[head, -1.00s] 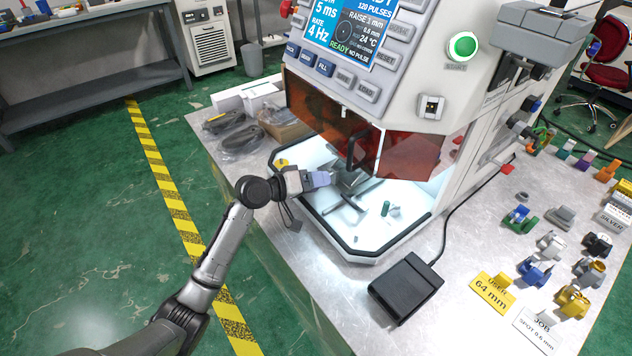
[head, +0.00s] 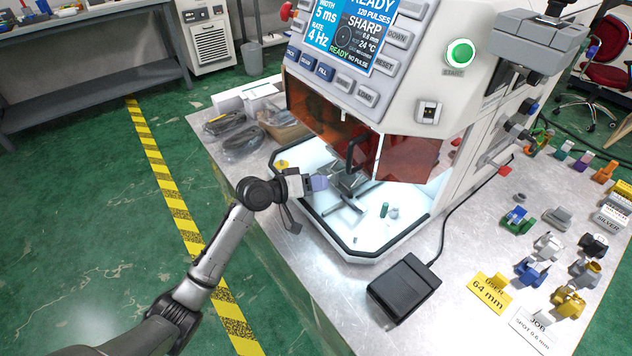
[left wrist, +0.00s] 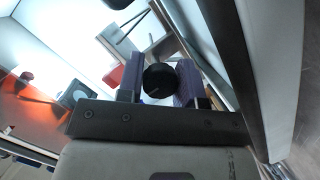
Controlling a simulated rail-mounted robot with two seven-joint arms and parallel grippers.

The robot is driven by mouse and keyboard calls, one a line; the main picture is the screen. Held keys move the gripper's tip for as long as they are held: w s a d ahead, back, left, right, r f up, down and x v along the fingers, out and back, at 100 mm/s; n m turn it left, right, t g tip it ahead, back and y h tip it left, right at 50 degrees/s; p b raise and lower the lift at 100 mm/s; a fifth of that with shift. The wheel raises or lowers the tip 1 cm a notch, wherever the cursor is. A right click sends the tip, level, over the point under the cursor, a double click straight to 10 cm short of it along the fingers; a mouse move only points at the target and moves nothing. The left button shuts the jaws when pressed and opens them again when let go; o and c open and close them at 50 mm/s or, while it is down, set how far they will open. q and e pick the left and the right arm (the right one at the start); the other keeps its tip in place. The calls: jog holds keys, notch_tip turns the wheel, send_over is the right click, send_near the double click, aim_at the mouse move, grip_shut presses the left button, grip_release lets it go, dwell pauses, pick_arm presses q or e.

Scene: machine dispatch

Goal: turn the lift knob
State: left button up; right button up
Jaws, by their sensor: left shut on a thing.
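The lift knob (left wrist: 158,82) is a round black knob, seen end-on in the left wrist view. My left gripper (left wrist: 160,88) is shut on it, with one purple finger on each side. In the head view, my left gripper (head: 318,183) is at the left side of the machine's bright open chamber, and its fingers hide the knob. The machine (head: 420,75) carries a screen (head: 350,32) that reads SHARP, 24 °C and READY, NO PULSE. My right gripper is not in view.
The orange shield (head: 405,158) hangs over the chamber front. Grey metal pieces (head: 348,182) and a small green cylinder (head: 384,210) are inside. A black foot pedal (head: 404,287) stands in front. Several coloured rings and cards are on the bench at right.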

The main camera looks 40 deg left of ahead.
pick_arm(q)
jog(key=o, duration=0.9)
jog(key=shift+s, duration=0.1)
jog(key=shift+s+a+r, duration=0.15)
jog(key=shift+s, duration=0.1)
jog(key=shift+p+v, duration=1.45)
jog(key=shift+v, duration=5.05)
